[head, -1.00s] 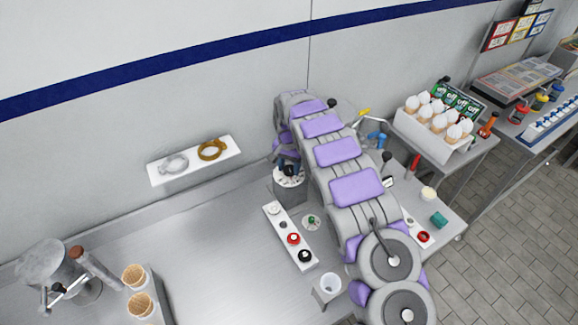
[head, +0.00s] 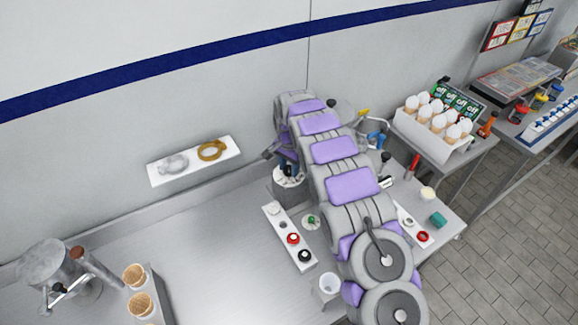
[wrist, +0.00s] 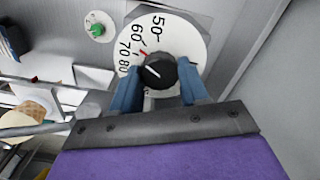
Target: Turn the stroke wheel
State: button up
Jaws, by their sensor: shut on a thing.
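The stroke wheel (wrist: 187,37) is a white dial with black numbers and a black centre knob (wrist: 161,72). In the wrist view the numbers 50, 60, 70 and 80 show, with a red mark near 60 and a white line on the knob. My gripper (wrist: 156,88) has its blue fingers on either side of the knob, shut on it. In the head view the dial (head: 288,177) sits on a grey box by the wall, partly hidden by my gripper and arm.
A white panel with buttons (head: 282,225) and a green knob (head: 311,221) lie close in front of the dial. Bare steel counter (head: 215,240) lies left of the panel.

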aim_at(288, 168)
jog(key=shift+a+m, duration=0.1)
jog(key=shift+m, duration=1.1)
jog(key=shift+w+r, duration=0.1)
jog(key=o, duration=1)
jog(key=shift+o, duration=0.2)
notch_tip(288, 168, up, 17)
jog(key=p, duration=0.1)
jog(key=shift+a, duration=0.15)
